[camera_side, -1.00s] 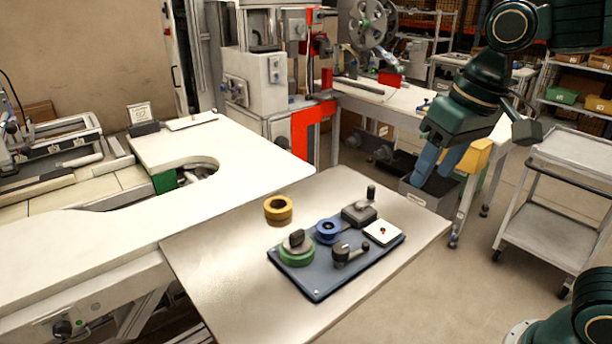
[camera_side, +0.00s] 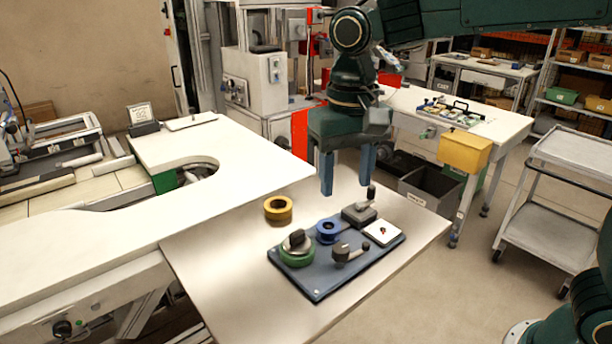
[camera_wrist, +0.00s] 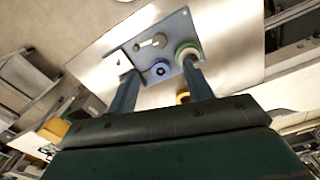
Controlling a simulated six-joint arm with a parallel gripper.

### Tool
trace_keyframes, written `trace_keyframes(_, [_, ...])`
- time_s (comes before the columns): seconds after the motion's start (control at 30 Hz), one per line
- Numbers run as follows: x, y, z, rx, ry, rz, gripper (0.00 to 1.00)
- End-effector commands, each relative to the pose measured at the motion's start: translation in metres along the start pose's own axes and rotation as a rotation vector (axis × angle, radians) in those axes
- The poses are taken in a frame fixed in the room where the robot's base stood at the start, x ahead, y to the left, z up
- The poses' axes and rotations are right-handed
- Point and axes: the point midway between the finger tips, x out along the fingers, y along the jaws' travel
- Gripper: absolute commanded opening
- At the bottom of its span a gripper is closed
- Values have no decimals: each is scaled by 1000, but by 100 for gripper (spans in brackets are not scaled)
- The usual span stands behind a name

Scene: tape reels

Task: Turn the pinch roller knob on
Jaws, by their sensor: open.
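A blue-grey board (camera_side: 318,282) lies on the table. Near its front edge is a grey round knob with a short black-tipped lever (camera_side: 343,255), likely the pinch roller knob; it also shows in the wrist view (camera_wrist: 152,41). The board also carries a green reel with a black knob on top (camera_side: 296,256), a blue reel (camera_side: 327,232), a grey block with an upright black handle (camera_side: 360,214) and a white plate (camera_side: 383,232). My gripper (camera_side: 347,187) is open and empty, pointing down above the board's back side, apart from everything. Its fingers also show in the wrist view (camera_wrist: 160,68).
A yellow ring (camera_side: 278,208) lies on the table (camera_side: 220,270) behind the board. The table is clear in front and to the left.

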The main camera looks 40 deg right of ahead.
Motion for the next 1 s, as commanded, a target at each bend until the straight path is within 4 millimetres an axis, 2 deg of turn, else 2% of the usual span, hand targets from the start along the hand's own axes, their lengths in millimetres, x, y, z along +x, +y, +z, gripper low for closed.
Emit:
trace_keyframes(0.17, [6,0,0,-1,-1,1,51])
trace_keyframes(0.37, [24,1,0,-1,-3,2,51])
trace_keyframes(1.0, [116,1,1,-1,-4,2,51])
